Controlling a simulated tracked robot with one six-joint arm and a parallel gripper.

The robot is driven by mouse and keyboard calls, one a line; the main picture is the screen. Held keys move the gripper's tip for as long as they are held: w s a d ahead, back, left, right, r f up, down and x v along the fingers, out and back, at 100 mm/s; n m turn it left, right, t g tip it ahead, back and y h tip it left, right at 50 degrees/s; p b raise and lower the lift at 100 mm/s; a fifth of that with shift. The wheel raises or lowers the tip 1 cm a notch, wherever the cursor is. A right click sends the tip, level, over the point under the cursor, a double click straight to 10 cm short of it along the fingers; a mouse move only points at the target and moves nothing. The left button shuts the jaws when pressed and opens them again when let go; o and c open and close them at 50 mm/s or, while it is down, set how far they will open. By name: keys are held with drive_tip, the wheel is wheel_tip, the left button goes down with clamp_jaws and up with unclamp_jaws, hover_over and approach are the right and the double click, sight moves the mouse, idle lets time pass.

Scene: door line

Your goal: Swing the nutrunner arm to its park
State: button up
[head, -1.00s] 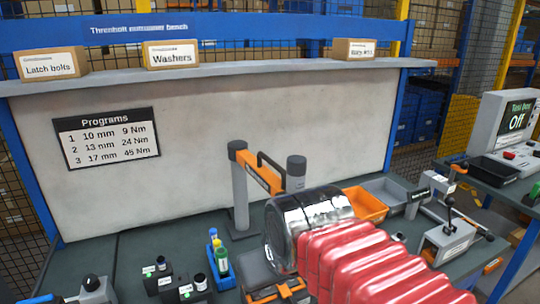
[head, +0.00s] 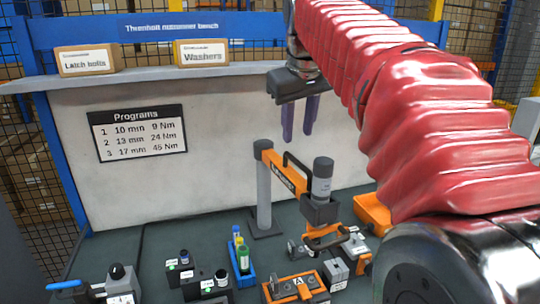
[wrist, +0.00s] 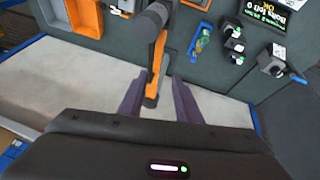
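The nutrunner arm (head: 286,178) is an orange bar with a dark handle on top, standing out from a grey post (head: 263,195) on the bench. A grey nutrunner (head: 322,182) hangs upright at its free end, with an orange part low down above the fixtures. It also shows in the wrist view as an orange bar (wrist: 157,62). My gripper (head: 298,135) is above and behind the nutrunner arm, before the back panel. Its purple fingers point down, apart and empty. In the wrist view my gripper (wrist: 158,84) has the bar between and beyond its fingers, untouched. I cannot make out a marked park.
An orange fixture marked A (head: 297,287) is at the bench front. An orange bin (head: 372,212) is at right, partly behind my arm. A shelf carries boxes (head: 202,53) above.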

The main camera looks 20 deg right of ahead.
sight(297, 160)
drive_tip(key=shift+w+d+r, duration=0.45)
drive_tip(key=shift+w, duration=0.15)
drive_tip(key=shift+w+d+r, duration=0.4)
drive_tip(key=shift+w, duration=0.15)
drive_tip(key=x, duration=1.4)
drive_tip(key=shift+s, duration=0.1)
drive_tip(key=shift+d+r, duration=0.1)
drive_tip(key=shift+c, duration=0.7)
clamp_jaws()
